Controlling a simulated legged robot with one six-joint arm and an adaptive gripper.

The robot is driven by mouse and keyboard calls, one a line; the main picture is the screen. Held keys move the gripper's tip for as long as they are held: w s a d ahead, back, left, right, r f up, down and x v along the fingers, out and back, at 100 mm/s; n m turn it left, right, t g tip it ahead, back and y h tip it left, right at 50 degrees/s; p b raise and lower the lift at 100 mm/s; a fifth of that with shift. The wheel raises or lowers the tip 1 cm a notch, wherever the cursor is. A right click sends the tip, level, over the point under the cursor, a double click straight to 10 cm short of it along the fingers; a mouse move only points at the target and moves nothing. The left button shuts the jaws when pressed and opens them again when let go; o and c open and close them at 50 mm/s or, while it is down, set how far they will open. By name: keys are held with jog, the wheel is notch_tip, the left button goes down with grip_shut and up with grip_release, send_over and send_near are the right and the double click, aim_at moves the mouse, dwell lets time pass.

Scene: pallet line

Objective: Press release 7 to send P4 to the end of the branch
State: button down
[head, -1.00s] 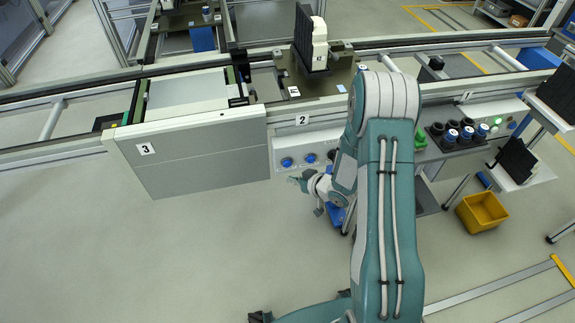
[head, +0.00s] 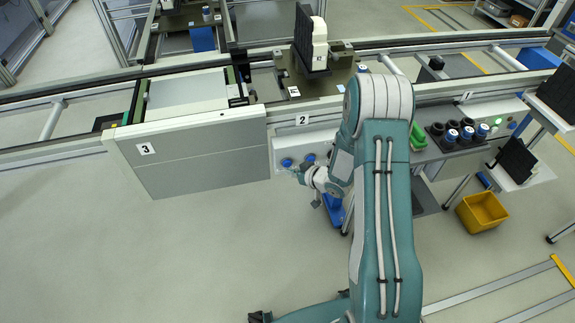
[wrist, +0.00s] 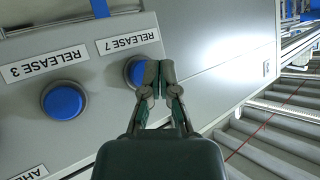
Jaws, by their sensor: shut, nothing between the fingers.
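In the wrist view the blue round button labelled RELEASE 7 (wrist: 134,72) sits on a grey panel. My gripper (wrist: 158,68) is shut and empty, its fingertips in front of the button's right edge. I cannot tell whether they touch it. The blue RELEASE 3 button (wrist: 63,101) is to the left. In the head view my gripper (head: 291,169) is at the button panel (head: 280,148) below label 2, close to its blue buttons. A pallet (head: 343,72) with a black and white part (head: 312,45) stands on the line. No P4 marking is readable.
A grey cover (head: 205,155) marked 3 stands left of the panel. A yellow bin (head: 482,211) is on the floor. The floor at the left is clear.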

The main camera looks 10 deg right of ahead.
jog(key=shift+w, duration=0.15)
dwell(0.7)
jog(key=shift+w+r, duration=0.1)
jog(key=shift+w, duration=0.15)
jog(key=shift+w, duration=0.5)
dwell(1.0)
jog(key=shift+s, duration=0.9)
